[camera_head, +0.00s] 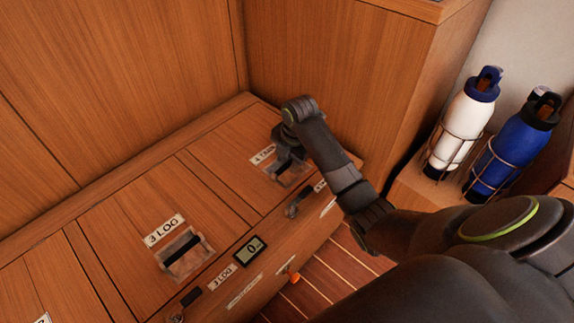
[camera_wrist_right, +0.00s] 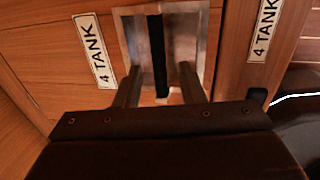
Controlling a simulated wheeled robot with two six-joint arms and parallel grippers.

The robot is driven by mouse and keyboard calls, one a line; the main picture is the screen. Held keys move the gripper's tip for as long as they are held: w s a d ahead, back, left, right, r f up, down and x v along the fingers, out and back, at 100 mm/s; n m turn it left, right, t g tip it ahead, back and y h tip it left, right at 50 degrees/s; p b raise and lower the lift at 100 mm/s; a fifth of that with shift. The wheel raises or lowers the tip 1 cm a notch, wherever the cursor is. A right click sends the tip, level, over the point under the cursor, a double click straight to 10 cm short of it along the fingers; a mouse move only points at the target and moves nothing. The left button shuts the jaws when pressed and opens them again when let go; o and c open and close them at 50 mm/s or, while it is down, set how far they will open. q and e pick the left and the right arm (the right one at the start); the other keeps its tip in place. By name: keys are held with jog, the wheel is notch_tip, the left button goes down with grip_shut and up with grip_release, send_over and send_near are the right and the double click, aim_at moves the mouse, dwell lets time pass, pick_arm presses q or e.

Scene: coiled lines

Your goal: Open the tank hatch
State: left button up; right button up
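The tank hatch (camera_head: 225,150) is a wooden lid in the bench top, flush and closed, with a "4 TANK" label (camera_head: 262,154). Its metal recess plate (camera_head: 291,176) carries a black pull strap, partly covered by my arm in the head view. In the right wrist view the black strap (camera_wrist_right: 157,52) runs across the recess (camera_wrist_right: 205,25). My right gripper (camera_wrist_right: 160,72) points at the recess, its two fingers apart, one on each side of the strap. I see no finger pressed against the strap. My left gripper is not in view.
A "3 LOG" hatch (camera_head: 140,215) with its own recess (camera_head: 185,255) lies to the left. A small display (camera_head: 250,251) and a latch (camera_head: 298,199) sit near the front edge. White (camera_head: 462,125) and blue (camera_head: 512,150) bottles stand in wire holders at right. Wood panels rise behind.

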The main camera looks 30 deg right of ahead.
jog(key=shift+w+f, duration=0.1)
jog(key=shift+f, duration=0.4)
grip_shut()
jog(key=shift+r, duration=0.3)
